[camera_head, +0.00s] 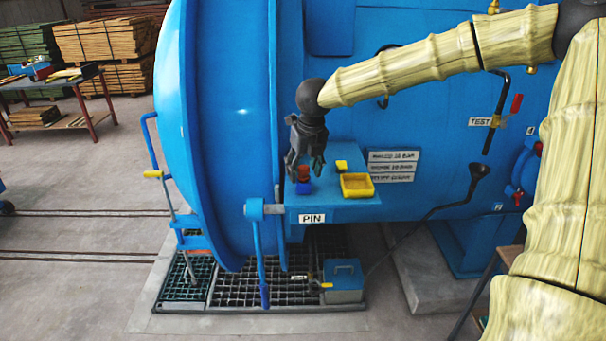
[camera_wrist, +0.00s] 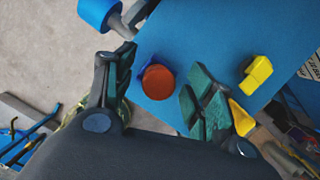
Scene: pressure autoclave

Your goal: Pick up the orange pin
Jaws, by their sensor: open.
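The orange pin (camera_head: 303,171) stands on a small blue holder (camera_head: 303,187) on the blue shelf (camera_head: 330,203) marked PIN. In the wrist view the pin shows from above as a round orange-red top (camera_wrist: 158,82), with some blue beside it. My gripper (camera_head: 304,163) is open and points down over the shelf at the pin. In the wrist view its dark green finger pads (camera_wrist: 160,72) lie left and right of the pin, with gaps on both sides. I cannot tell how far the fingertips are above or beside the pin in height.
A yellow tray (camera_head: 346,191) and a small yellow block (camera_head: 341,165) lie right of the pin on the shelf. The large blue autoclave door (camera_head: 230,120) rises at left, with a blue lever (camera_head: 263,265) at the shelf's left edge. A grating and a blue box (camera_head: 343,281) lie below.

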